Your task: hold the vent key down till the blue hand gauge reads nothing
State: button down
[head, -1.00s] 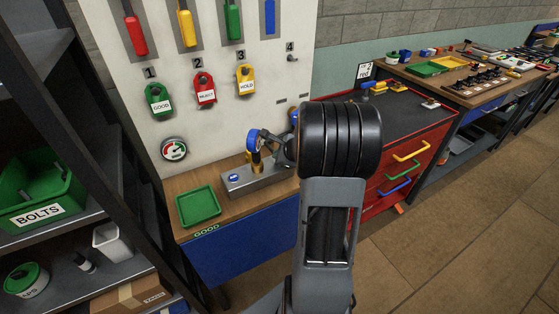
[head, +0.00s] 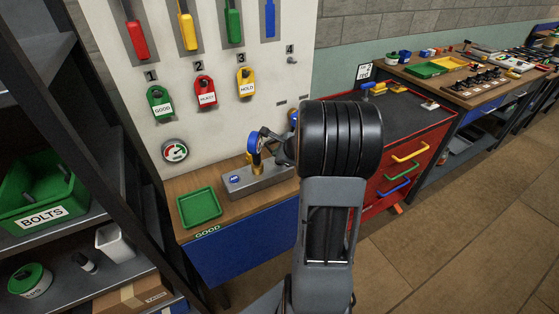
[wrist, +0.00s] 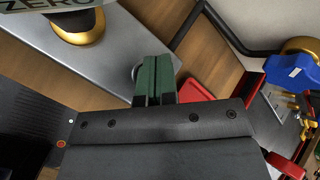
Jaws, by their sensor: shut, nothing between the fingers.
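A blue-rimmed gauge (head: 253,145) stands on a brass stem on a grey block (head: 262,179) at the bench's back; its dial face and hand cannot be read. In the wrist view a silver round edge (wrist: 135,70), possibly the vent key, shows beside my fingertips on the grey block (wrist: 75,75). My gripper (wrist: 156,68) is shut and empty, its green fingertips together over or against that edge; I cannot tell whether they touch or press it. A plate marked ZERO (wrist: 45,4) sits above a brass fitting (wrist: 77,25). My arm hides part of the head view.
A round dial (head: 174,150) hangs on the white board, with coloured tags above it. A green tray (head: 199,208) lies on the bench left of the block. A dark bar (wrist: 230,30) and a blue part (wrist: 292,70) lie right of my fingers.

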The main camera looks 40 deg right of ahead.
jog(key=shift+r, duration=0.1)
notch_tip(320, 180, up, 5)
jog(key=p, duration=0.4)
dwell(0.3)
dwell(0.4)
jog(key=s+a+n, duration=0.1)
jog(key=a+f+n+g+y, duration=0.1)
jog(key=n, duration=0.1)
jog(key=s+a+f+n, duration=0.1)
jog(key=shift+s+n+g, duration=0.3)
jog(key=shift+s, duration=0.05)
jog(key=s+a+r+n+g, duration=0.1)
jog(key=s+a+r+n, duration=0.3)
jog(key=s+a+n, duration=0.3)
jog(key=s+a+r+n+g+h, duration=0.1)
jog(key=s+a+r+n, duration=0.4)
jog(key=a+n, duration=0.8)
jog(key=s+n+g, duration=0.1)
jog(key=s, duration=0.1)
jog(key=shift+s+r+n+g+h, duration=0.15)
jog(key=shift+s+n+g+h, duration=0.15)
jog(key=shift+s+n, duration=0.1)
